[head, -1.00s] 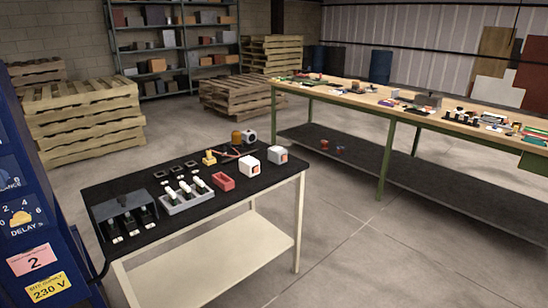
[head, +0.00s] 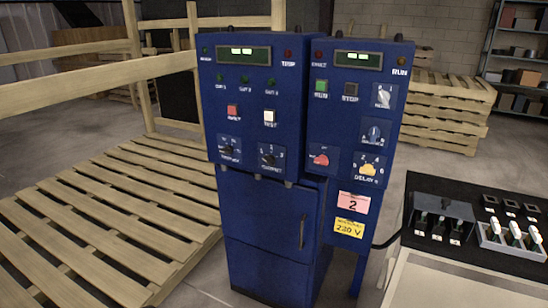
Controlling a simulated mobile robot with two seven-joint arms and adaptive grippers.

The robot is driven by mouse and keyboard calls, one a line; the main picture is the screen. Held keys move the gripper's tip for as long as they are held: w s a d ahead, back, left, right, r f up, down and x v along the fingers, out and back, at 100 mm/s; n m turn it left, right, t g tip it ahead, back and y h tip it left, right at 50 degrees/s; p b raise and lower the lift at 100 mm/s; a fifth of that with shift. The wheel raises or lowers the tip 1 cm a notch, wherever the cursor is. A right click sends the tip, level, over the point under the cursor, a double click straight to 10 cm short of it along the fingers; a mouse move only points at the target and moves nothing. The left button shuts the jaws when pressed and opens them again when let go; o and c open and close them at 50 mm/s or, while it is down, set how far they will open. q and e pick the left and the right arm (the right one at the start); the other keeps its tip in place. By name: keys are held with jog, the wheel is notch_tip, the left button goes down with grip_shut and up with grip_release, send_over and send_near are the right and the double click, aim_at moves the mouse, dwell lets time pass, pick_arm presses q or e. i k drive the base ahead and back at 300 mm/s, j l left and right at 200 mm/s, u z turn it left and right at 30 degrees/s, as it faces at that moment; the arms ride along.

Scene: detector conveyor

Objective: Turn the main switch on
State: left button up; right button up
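A blue control cabinet (head: 265,235) stands upright in the middle of the head view, with two panels side by side. The right panel (head: 345,125) carries a red knob (head: 320,160), a yellow knob (head: 367,169) marked DELAY, a dark knob (head: 373,132) and a grey knob (head: 384,96). A green button (head: 321,87) and a black button (head: 351,91) sit above. The left panel has a red button (head: 232,111), a white button (head: 269,117) and two black knobs. The small labels are too blurred to tell which control is the main switch. Neither gripper is in view.
A pink label (head: 353,204) and a yellow 230 V label (head: 350,228) are on the cabinet. Wooden pallets (head: 100,230) lie close on its left. A black-topped bench (head: 490,262) with a grey switch box (head: 440,215) stands close on its right. Grey floor shows between.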

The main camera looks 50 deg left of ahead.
aim_at(322, 160)
jog(key=u, duration=1.25)
